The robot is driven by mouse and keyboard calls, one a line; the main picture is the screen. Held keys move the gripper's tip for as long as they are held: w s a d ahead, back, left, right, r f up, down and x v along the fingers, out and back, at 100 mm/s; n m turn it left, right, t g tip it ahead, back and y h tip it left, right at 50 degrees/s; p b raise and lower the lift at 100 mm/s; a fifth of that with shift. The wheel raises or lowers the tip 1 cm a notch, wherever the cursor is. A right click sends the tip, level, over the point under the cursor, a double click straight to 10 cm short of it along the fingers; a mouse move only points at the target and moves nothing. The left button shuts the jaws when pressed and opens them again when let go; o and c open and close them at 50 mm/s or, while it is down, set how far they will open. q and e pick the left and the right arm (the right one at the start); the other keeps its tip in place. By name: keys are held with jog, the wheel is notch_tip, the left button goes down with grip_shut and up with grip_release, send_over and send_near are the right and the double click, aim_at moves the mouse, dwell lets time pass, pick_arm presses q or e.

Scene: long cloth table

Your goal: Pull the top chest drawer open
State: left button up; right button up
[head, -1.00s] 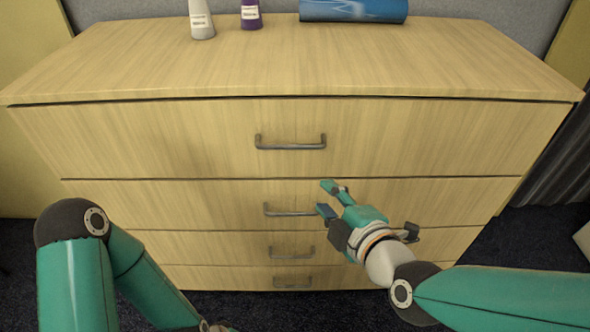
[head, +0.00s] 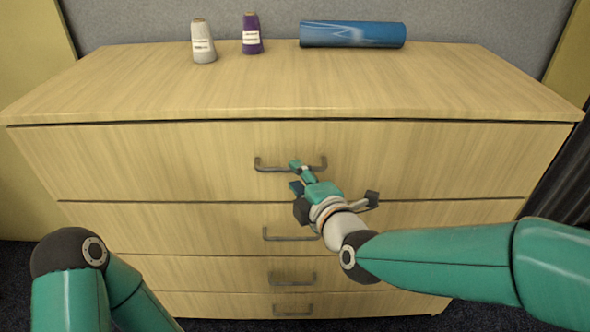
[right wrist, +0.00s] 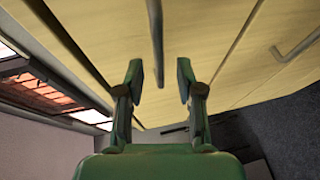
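The wooden chest stands in front of me with its top drawer (head: 180,158) shut flush. The drawer's dark bar handle (head: 262,166) is at the middle of its front. My right gripper (head: 295,175) is just in front of the handle and covers part of its right half. In the right wrist view the gripper (right wrist: 159,80) is open, and the handle bar (right wrist: 157,45) runs down between the spread fingers, near the tips. I cannot tell whether a finger touches it. My left gripper is out of view; only my left arm shows at the lower left.
On the chest top (head: 290,90) are a grey cone spool (head: 203,42), a purple cone spool (head: 252,35) and a blue cylinder (head: 352,35). Lower drawers with similar handles (head: 290,238) lie below. Dark carpet is around the chest.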

jog(key=shift+x, duration=2.05)
grip_shut()
